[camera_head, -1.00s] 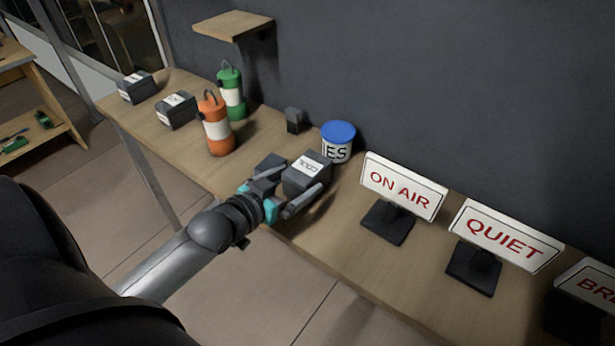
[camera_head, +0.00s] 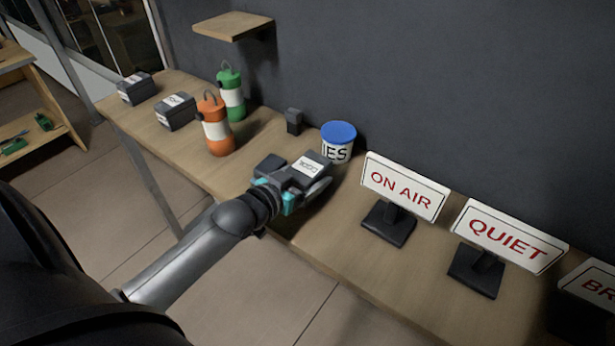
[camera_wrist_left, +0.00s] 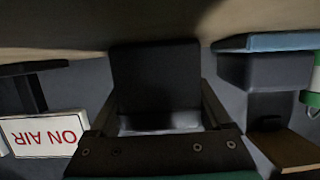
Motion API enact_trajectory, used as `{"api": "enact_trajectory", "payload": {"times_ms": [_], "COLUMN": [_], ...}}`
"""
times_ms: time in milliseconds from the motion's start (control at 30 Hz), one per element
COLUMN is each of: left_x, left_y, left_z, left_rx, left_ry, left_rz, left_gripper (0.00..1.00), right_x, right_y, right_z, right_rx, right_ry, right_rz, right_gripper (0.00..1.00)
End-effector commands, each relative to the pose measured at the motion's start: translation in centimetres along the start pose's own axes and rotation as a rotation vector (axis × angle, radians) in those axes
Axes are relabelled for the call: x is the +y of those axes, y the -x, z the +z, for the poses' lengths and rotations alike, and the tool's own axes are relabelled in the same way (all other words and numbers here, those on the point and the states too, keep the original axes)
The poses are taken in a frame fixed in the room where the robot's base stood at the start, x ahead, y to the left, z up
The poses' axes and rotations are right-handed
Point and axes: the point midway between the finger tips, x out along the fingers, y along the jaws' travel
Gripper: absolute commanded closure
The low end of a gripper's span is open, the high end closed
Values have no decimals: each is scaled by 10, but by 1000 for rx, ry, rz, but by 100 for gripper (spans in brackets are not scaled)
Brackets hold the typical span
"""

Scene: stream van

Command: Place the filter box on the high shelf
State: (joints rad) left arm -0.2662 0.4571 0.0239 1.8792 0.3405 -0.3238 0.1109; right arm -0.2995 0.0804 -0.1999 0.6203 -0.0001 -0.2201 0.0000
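A dark grey box with a white label (camera_head: 307,167) sits near the front of the long bench. I take it as the filter box, though its lettering is too small to read surely. My left gripper (camera_head: 307,184) is low over the bench, with its fingers on either side of this box. In the left wrist view the dark box (camera_wrist_left: 155,75) fills the space between the fingers, and firm contact is not clear. The high shelf (camera_head: 232,26) is a small wooden board on the dark wall, above the lanterns; its top is bare. My right gripper is out of view.
A blue-lidded tub (camera_head: 338,142) stands behind the box. The ON AIR sign (camera_head: 403,190) and QUIET sign (camera_head: 503,238) stand to the right.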

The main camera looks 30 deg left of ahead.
Motion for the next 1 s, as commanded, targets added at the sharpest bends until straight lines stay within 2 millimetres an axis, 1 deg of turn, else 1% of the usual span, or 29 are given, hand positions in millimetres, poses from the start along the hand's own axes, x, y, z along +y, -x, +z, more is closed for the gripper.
{"api": "enact_trajectory", "payload": {"times_ms": [33, 67, 667, 700, 867, 1000], "left_x": [0, 0, 0, 0, 0, 0], "left_y": [0, 0, 0, 0, 1, 3], "left_z": [0, 0, -1, -1, -3, -11], "left_rx": [0, 0, 3, 3, 3, 4], "left_ry": [0, 0, -1, -1, -1, -1], "left_rz": [0, 0, 0, 0, 0, 0], "left_gripper": [26, 29, 97, 98, 98, 98], "right_x": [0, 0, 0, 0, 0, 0], "right_y": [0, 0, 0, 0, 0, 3], "right_z": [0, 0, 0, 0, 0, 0], "right_rx": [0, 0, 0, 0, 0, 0], "right_ry": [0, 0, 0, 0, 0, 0], "right_rz": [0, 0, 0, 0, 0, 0], "right_gripper": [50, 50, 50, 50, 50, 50]}}
